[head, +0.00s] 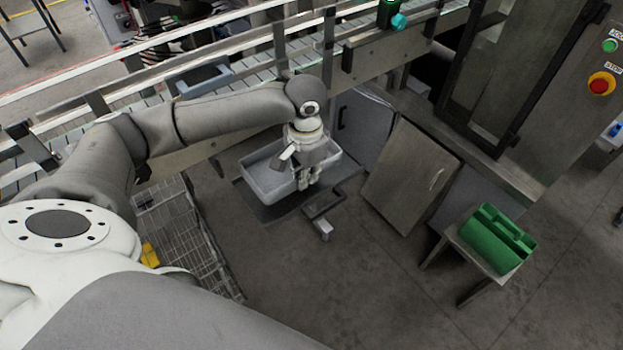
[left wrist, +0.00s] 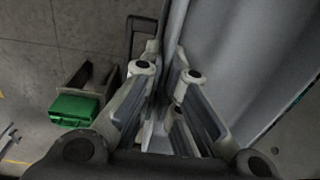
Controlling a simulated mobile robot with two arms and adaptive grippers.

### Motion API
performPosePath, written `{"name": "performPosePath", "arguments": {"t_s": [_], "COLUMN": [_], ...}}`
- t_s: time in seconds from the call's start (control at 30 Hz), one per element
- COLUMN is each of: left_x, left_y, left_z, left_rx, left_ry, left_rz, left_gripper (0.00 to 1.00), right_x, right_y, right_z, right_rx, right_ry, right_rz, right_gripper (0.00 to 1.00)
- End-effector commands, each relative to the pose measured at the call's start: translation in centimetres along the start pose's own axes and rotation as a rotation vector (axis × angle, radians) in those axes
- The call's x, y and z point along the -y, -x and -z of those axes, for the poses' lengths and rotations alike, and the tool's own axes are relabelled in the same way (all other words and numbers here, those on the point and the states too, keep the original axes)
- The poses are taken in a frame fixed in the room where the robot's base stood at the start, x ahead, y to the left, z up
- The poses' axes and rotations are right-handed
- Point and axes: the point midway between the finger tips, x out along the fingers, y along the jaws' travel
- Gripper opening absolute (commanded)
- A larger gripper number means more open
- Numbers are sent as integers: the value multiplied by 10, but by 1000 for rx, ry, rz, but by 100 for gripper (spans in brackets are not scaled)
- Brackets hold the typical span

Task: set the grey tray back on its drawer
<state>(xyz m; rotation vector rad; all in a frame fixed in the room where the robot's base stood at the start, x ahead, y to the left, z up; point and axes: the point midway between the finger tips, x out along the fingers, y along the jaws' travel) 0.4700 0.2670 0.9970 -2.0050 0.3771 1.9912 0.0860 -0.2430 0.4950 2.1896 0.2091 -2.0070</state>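The grey tray (head: 262,180) is over the low dark drawer (head: 272,212), which is pulled out under the conveyor. I cannot tell whether the tray rests on the drawer or hangs just above it. The drawer's handle (head: 323,224) sticks out at its front. My left gripper (head: 311,182) reaches down at the tray's right-hand wall. In the left wrist view, the tray (left wrist: 240,60) fills the upper right, and its wall runs down between the close fingers of my left gripper (left wrist: 166,60). The fingers look shut on this wall. My right gripper is not in view.
A green caddy (head: 497,238) sits on a low stool (head: 462,248) at the right. A wire rack (head: 180,228) stands left of the drawer. The conveyor (head: 130,103) runs above, with a blue-grey bin (head: 203,80). A grey cabinet door (head: 408,178) stands to the right. Floor in front is clear.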

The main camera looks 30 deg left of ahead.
Motion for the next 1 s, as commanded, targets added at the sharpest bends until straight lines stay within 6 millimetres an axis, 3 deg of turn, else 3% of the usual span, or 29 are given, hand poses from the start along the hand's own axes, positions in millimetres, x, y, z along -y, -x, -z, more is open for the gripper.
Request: {"name": "performPosePath", "arguments": {"t_s": [0.2, 0.37, 0.57, 0.8, 1.0], "left_x": [15, 22, 26, 26, 26], "left_y": [-33, -48, -58, -86, -89], "left_z": [22, 32, 38, 38, 38], "left_rx": [2, -1, -1, 0, -1], "left_ry": [2, 1, 0, 0, -1], "left_rz": [-2, -1, -1, -1, 0], "left_gripper": [0, 0, 0, 0, 0], "right_x": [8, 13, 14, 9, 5], "right_y": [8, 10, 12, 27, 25], "right_z": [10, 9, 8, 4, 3], "right_rx": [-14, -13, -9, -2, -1], "right_ry": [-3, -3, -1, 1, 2], "right_rz": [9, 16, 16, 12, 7], "right_gripper": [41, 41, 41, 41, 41]}}
